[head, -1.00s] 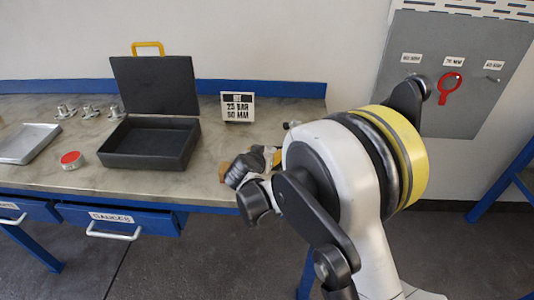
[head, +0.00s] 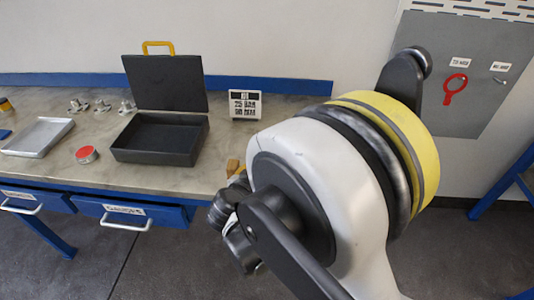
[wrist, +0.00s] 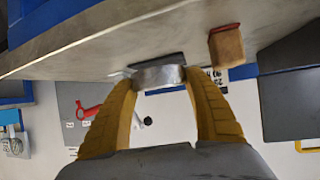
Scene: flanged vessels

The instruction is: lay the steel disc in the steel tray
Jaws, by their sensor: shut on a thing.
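The steel disc (wrist: 158,77) is a short, shiny grey round piece in the wrist view. My gripper (wrist: 159,80) is shut on it, with one yellow finger on each side. A dark flat patch shows right beside the disc; I cannot tell whether they touch. The steel tray (head: 38,136) is a shallow, empty, light grey tray at the left of the bench, well away from my arm.
An open black case (head: 160,137) and a red-topped round tin (head: 86,154) stand between the tray and my arm. Several small metal fittings (head: 102,105) stand behind. A wooden block (wrist: 227,46) is near my gripper.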

